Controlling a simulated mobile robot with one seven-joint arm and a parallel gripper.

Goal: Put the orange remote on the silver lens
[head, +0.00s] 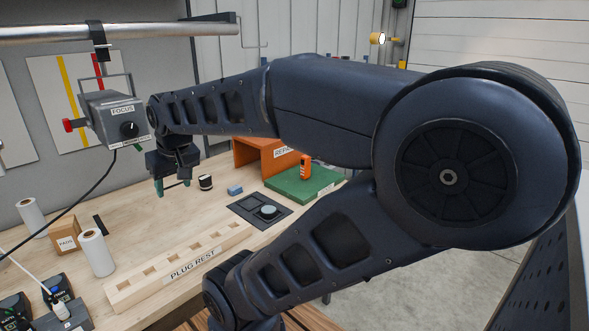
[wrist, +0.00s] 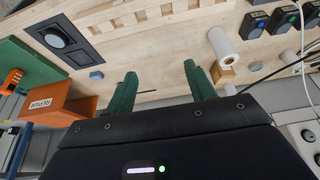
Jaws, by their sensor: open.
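The orange remote (head: 305,167) stands upright on a green mat (head: 290,188) beside an orange open box; it also shows at the left edge of the wrist view (wrist: 12,80). A round grey disc (head: 268,211), which looks like the silver lens, sits on a dark square plate and shows at the upper left of the wrist view (wrist: 54,39). My gripper (head: 172,188) is open above the bench, left of the disc and remote. Its green fingers in the wrist view (wrist: 160,74) have nothing between them.
A grey FOCUS box (head: 112,117) hangs near my gripper. A wooden plug rest (head: 180,265) lies in front. White rolls (head: 96,252) stand left.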

